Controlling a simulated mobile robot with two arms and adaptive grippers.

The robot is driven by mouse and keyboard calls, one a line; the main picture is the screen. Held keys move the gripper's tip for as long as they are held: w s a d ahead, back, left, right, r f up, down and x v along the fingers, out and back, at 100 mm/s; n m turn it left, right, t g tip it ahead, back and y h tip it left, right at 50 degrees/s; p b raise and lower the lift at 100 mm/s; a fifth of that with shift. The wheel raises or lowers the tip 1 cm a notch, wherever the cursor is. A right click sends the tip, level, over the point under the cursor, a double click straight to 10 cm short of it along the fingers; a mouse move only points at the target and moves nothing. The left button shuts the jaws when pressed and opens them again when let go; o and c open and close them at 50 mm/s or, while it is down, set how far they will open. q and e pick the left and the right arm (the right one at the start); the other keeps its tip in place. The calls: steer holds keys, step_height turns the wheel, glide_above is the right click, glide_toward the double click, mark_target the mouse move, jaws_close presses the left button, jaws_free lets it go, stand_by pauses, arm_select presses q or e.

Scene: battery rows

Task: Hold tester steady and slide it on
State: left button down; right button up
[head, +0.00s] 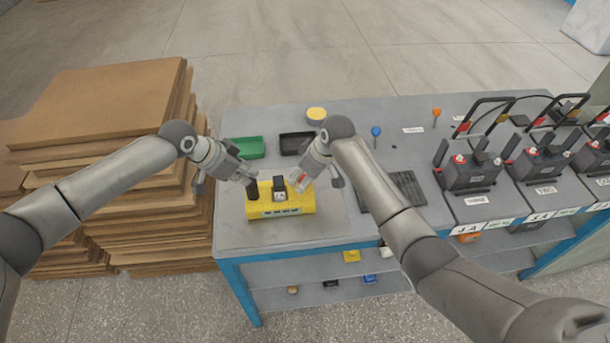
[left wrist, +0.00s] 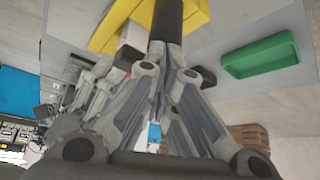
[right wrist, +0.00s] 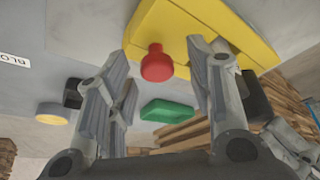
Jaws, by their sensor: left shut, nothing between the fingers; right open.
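The yellow tester (head: 282,211) lies on the grey bench top, with a black post (head: 252,191) at its left, a small display block (head: 279,190) in the middle and a red knob (head: 301,178) at its right. My left gripper (head: 248,178) is at the black post; in the left wrist view its fingers are close together, with the post (left wrist: 167,20) showing beyond their tips. Whether they touch it I cannot tell. My right gripper (head: 307,182) is open at the right end; in the right wrist view the red knob (right wrist: 157,66) appears between its spread fingers.
A green tray (head: 247,147) and a black tray (head: 296,143) lie behind the tester, with a yellow round item (head: 316,114) further back. Batteries (head: 468,171) stand in rows at the right. Stacked brown sheets (head: 100,105) rise left of the bench.

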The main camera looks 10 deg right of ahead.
arm_select(q)
steer(key=shift+s+f, duration=0.2)
steer(key=shift+f, duration=0.2)
arm_select(e)
steer(key=shift+c, duration=0.5)
jaws_close()
steer(key=shift+s, duration=0.1)
arm_select(q)
steer(key=shift+d, duration=0.1)
arm_select(e)
steer(key=shift+s+a, duration=0.1)
steer(key=shift+s, duration=2.05)
steer(key=shift+c, duration=0.4)
jaws_free()
steer(key=shift+o, duration=0.9)
